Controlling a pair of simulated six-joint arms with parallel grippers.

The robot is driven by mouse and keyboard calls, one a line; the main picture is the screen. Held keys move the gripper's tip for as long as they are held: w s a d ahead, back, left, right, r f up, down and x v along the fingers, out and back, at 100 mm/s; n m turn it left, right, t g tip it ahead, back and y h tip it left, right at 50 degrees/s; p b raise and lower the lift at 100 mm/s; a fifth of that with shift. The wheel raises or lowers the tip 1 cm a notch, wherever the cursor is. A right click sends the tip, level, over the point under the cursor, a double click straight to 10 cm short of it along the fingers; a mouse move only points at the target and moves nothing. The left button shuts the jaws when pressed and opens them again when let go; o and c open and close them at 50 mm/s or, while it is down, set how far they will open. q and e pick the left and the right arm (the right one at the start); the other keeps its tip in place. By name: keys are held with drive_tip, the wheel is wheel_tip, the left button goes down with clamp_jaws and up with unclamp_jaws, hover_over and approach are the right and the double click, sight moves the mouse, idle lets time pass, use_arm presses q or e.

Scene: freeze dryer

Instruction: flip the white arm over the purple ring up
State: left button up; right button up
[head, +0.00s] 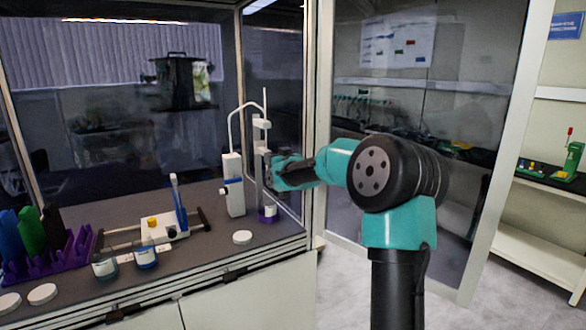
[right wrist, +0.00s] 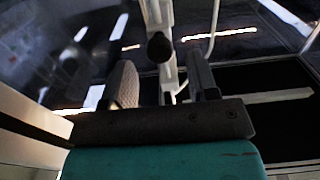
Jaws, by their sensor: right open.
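The purple ring (head: 268,216) sits on the bench near its right front corner, around the foot of a white cylinder. Above it stands a slim white upright assembly (head: 262,128), joined by a curved white tube to a white device body (head: 233,190). I cannot clearly tell the white arm from the upright parts. My right gripper (head: 266,170) is beside this assembly, above the ring. In the right wrist view my open fingers (right wrist: 163,82) stand on either side of a white part (right wrist: 156,12) with a dark round end. Contact cannot be told. My left gripper is not in view.
A glass-walled enclosure surrounds the bench, with a frame post (head: 318,110) close to my right arm. A white round lid (head: 242,237), two jars (head: 145,257), a small device with a blue upright (head: 178,205) and a purple rack (head: 70,258) stand to the left.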

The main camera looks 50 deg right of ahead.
drive_tip(key=v, duration=1.2)
drive_tip(key=shift+w, duration=0.1)
